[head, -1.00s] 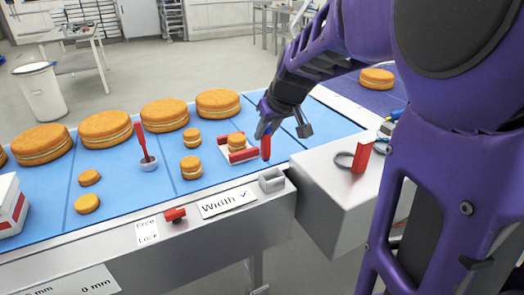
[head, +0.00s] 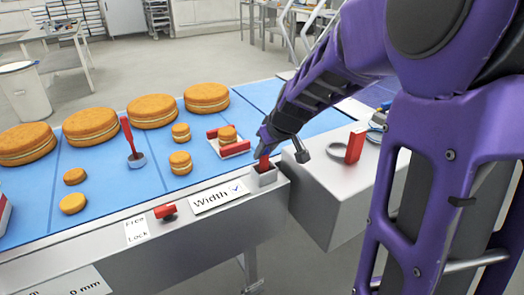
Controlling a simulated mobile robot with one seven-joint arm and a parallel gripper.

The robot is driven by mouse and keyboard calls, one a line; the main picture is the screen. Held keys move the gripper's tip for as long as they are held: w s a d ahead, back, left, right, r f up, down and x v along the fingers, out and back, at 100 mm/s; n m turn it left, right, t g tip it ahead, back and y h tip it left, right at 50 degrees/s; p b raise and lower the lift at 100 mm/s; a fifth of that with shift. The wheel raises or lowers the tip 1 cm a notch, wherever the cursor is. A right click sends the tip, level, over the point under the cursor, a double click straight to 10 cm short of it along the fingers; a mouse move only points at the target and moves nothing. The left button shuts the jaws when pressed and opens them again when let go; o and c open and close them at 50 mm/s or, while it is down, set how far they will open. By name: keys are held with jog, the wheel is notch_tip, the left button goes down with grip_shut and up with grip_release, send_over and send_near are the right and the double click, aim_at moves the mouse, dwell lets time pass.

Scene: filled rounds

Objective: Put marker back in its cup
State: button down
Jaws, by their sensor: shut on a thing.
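My gripper (head: 267,146) is shut on the marker's upper part, directly above the cup. The gripper hides the marker's top, and the cup wall hides its lower tip. I cannot tell whether the marker touches the cup's bottom.
A blue conveyor (head: 100,170) carries several large and small filled rounds. A white tray with red sides (head: 236,151) holds a small round left of my gripper. A grey box (head: 335,190) with a red block (head: 355,147) stands right. A red knob (head: 165,211) is on the front rail.

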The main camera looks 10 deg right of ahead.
jog(key=shift+f, duration=0.2)
jog(key=shift+f+b, duration=0.1)
jog(key=shift+b, duration=0.2)
jog(key=c, duration=0.7)
grip_release()
jog(key=shift+o, duration=0.2)
